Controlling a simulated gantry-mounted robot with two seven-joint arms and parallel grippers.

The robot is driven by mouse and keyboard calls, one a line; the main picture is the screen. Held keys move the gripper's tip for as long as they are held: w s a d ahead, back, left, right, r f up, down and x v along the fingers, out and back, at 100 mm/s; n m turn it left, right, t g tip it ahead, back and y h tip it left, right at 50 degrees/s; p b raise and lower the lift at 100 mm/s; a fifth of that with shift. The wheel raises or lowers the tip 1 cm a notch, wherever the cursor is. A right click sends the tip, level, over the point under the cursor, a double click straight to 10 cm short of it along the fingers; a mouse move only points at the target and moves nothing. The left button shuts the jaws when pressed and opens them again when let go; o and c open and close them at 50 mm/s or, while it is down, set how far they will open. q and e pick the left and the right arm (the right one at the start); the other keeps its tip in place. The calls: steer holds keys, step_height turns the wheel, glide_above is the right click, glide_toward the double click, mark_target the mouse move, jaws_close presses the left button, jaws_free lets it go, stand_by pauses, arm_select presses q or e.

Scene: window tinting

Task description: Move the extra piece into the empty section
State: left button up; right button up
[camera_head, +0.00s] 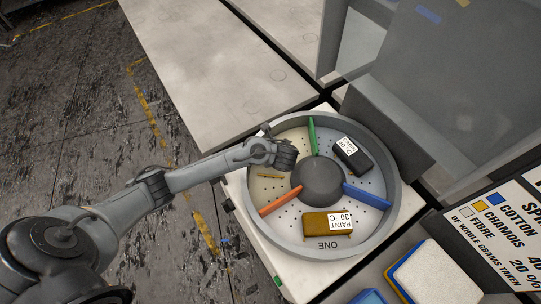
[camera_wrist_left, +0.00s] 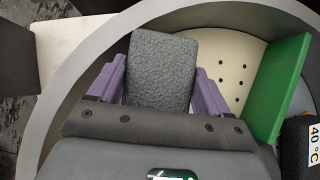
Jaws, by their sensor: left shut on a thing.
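A round drum (camera_head: 384,229) has a dark grey centre hub (camera_head: 318,181) and green (camera_head: 313,137), blue (camera_head: 366,196) and orange (camera_head: 278,198) dividers. A black piece (camera_head: 352,155) with a white label lies between green and blue. A mustard piece (camera_head: 328,224) labelled PAINT 30 °C lies between blue and orange. My left gripper (camera_head: 287,155) is over the left section, between green and orange. Its purple fingers are shut on a dark grey textured piece (camera_wrist_left: 161,70) in the left wrist view. The piece is mostly hidden in the head view; I cannot tell whether it touches the floor.
The drum's raised rim surrounds the held piece, and the green divider (camera_wrist_left: 280,88) stands to its right in the wrist view. A sign (camera_head: 500,235) and a sponge-like block (camera_head: 436,274) are at lower right. A transparent panel (camera_head: 440,80) stands behind. A pale worktop (camera_head: 200,60) is clear.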

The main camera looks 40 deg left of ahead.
arm_select(q)
steer(key=shift+f+b, duration=0.55)
steer(key=shift+f, duration=1.25)
steer(key=shift+f, duration=0.1)
steer(key=o, duration=1.1)
steer(key=shift+s+d+r, duration=0.1)
steer(key=shift+d+r, duration=0.1)
steer(key=shift+r, duration=0.2)
steer(key=shift+p+v, duration=1.8)
steer(key=shift+v, duration=3.85)
